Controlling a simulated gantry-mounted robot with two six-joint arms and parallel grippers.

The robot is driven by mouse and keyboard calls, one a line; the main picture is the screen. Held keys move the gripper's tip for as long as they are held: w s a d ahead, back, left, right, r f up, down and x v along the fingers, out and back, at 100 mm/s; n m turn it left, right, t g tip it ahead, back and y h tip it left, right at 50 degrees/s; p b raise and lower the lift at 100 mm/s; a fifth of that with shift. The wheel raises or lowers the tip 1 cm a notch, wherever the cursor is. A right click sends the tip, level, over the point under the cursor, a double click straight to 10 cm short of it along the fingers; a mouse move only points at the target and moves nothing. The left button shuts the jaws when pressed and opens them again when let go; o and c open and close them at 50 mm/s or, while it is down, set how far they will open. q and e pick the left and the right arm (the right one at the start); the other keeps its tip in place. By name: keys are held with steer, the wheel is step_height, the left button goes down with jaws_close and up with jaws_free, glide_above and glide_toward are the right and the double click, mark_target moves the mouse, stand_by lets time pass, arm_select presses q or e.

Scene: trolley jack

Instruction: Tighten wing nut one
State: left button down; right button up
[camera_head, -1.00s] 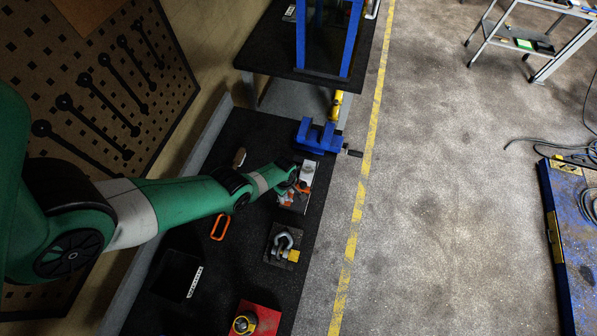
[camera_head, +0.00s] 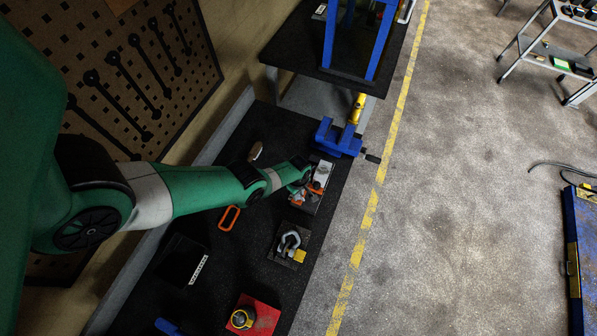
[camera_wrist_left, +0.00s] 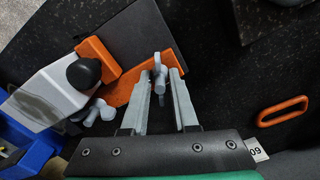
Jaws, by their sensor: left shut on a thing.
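My left gripper (camera_wrist_left: 161,72) has its two fingers on either side of a grey wing nut (camera_wrist_left: 160,80), which sits on an orange plate (camera_wrist_left: 132,83). I cannot tell from a label which wing nut this is. A second grey wing nut (camera_wrist_left: 100,112) lies to the left on the same fixture, beside a white-grey block with a black knob (camera_wrist_left: 84,73). In the head view, the left gripper (camera_head: 304,188) is over the orange and white fixture (camera_head: 322,174) on the black bench, and hides part of it. My right gripper is not in view.
A blue vise (camera_head: 338,138) stands just beyond the fixture. Nearer are a grey clamp on a plate (camera_head: 290,241), an orange ring handle (camera_head: 229,218) and a red block with a yellow part (camera_head: 254,318). A brush (camera_head: 255,151) lies behind the arm.

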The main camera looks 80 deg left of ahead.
arm_select(q)
steer(key=shift+m, duration=0.4)
steer(key=m, duration=0.2)
steer(key=shift+m, duration=0.4)
steer(key=m, duration=0.4)
steer(key=shift+m, duration=0.3)
steer(key=m, duration=0.4)
steer(key=shift+m, duration=0.3)
steer(key=m, duration=1.1)
steer(key=shift+m, duration=0.4)
steer(key=m, duration=0.6)
steer(key=shift+m, duration=0.4)
